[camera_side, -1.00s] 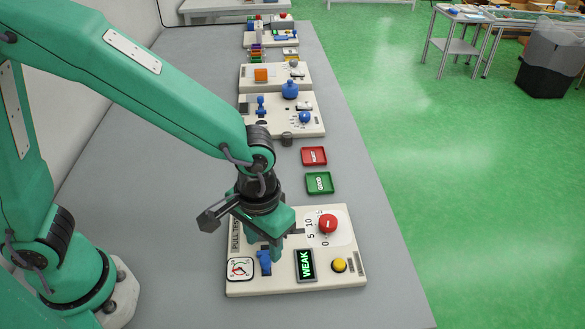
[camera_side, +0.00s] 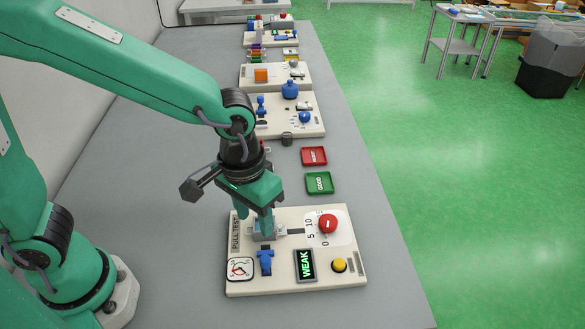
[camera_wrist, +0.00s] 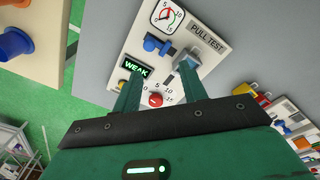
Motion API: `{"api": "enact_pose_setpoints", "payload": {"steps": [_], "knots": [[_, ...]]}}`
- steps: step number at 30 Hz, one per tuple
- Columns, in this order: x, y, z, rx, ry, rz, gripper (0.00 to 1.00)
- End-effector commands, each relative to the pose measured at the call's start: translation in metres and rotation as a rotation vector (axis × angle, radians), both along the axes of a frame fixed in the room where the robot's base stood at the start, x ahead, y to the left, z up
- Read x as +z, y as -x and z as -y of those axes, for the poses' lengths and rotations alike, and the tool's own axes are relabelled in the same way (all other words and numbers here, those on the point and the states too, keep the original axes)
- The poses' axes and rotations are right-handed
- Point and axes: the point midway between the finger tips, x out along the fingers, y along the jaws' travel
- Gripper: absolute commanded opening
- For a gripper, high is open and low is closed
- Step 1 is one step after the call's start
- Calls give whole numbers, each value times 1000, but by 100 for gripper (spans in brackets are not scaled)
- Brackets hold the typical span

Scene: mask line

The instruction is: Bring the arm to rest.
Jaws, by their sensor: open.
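My gripper (camera_side: 254,218) is open and empty, with its fingers pointing down at the rear left part of the pull test board (camera_side: 285,280). In the wrist view the two fingers of my gripper (camera_wrist: 161,80) stand apart, with the board beyond them. The right fingertip overlaps a grey metal fixture (camera_wrist: 191,56) there; I cannot tell whether they touch. The board carries a blue lever (camera_side: 265,262), a round gauge (camera_side: 240,268), a display reading WEAK (camera_side: 305,265), a red knob (camera_side: 328,223) and a yellow button (camera_side: 339,265).
A green tray marked GOOD (camera_side: 319,183) and a red tray (camera_side: 314,156) lie empty behind the board. A dark small cylinder (camera_side: 287,139) stands near another board (camera_side: 275,129) with blue parts. The grey table (camera_side: 375,265) is clear at right and front.

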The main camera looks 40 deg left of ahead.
Motion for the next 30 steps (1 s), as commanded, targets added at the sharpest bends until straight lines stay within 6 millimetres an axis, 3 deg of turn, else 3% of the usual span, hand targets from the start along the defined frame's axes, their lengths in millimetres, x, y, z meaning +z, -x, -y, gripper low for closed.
{"api": "enact_pose_setpoints", "payload": {"steps": [13,24,30], "knots": [[62,1,-90,10,53,186,42],[95,28,-157,14,22,353,42],[103,44,-179,13,-11,421,42]]}}
